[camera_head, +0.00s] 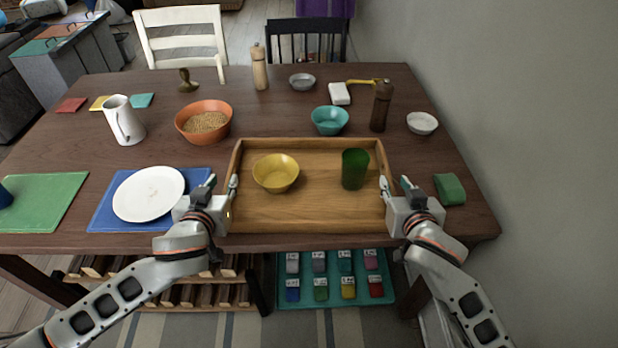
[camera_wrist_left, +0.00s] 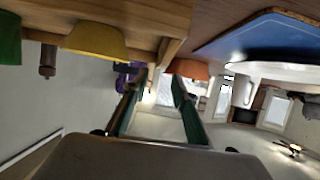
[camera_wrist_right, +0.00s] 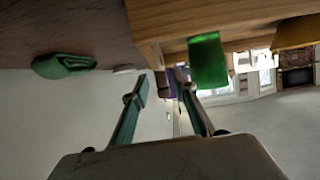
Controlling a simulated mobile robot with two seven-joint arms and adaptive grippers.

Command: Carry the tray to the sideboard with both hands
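The wooden tray (camera_head: 300,212) lies on the dark table near its front edge, holding a yellow bowl (camera_head: 276,172) and a green cup (camera_head: 354,168). My left gripper (camera_head: 221,184) is open at the tray's left wall, one finger on the inner side and one outside. My right gripper (camera_head: 396,185) is open at the right wall in the same way. Both wrist views show the fingers spread, in the left wrist view (camera_wrist_left: 158,85) and the right wrist view (camera_wrist_right: 160,85). A grey cabinet (camera_head: 75,75) stands far left; I cannot tell if it is the sideboard.
A white plate (camera_head: 149,193) on a blue mat (camera_head: 104,212) lies close left of the tray. A green cloth (camera_head: 449,188) lies right of my right gripper. An orange bowl (camera_head: 204,122), teal bowl (camera_head: 330,120) and brown mill (camera_head: 381,106) stand behind. Chairs stand beyond the table.

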